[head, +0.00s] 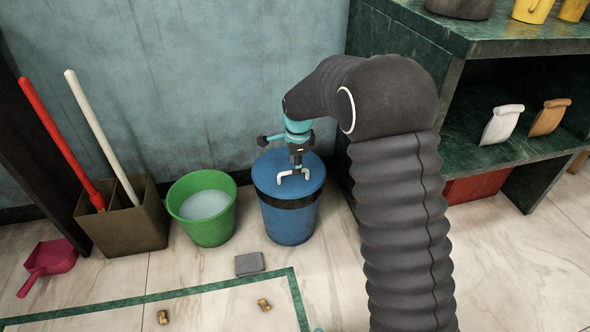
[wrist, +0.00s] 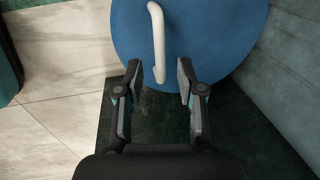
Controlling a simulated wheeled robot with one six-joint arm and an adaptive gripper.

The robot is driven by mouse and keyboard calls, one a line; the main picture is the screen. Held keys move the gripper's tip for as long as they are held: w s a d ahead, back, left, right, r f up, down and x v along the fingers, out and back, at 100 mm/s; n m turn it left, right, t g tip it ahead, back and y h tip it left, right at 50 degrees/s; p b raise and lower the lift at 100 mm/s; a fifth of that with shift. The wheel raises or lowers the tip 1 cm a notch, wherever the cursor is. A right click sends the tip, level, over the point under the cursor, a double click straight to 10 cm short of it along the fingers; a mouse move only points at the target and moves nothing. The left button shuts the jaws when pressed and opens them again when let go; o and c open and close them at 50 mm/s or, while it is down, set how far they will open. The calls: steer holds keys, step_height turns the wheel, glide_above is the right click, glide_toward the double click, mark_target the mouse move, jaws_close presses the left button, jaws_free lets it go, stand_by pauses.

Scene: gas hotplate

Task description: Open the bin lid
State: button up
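A blue bin (head: 289,225) stands on the floor against the wall, with a dark band below its round blue lid (head: 313,172). The lid is shut and looks level. A white bar handle (head: 283,176) sits on top of the lid. My gripper (head: 295,166) points down just above the handle. In the wrist view, my gripper (wrist: 160,76) is open and empty, its two fingers apart. The handle (wrist: 157,40) lines up with the gap between the fingertips, and the lid (wrist: 215,35) lies beyond. I cannot tell whether the fingers touch anything.
A green bucket (head: 222,226) of pale liquid stands left of the bin, with a brown box (head: 130,232) of long-handled tools beyond. A grey block (head: 249,264) lies on the floor in front. Green shelving (head: 470,125) stands close on the right.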

steer(key=shift+w+a+f, duration=0.1)
steer(key=shift+w+f, duration=0.05)
steer(key=shift+f, duration=0.5)
steer(key=shift+w+f, duration=0.1)
steer(key=shift+f, duration=0.55)
jaws_close()
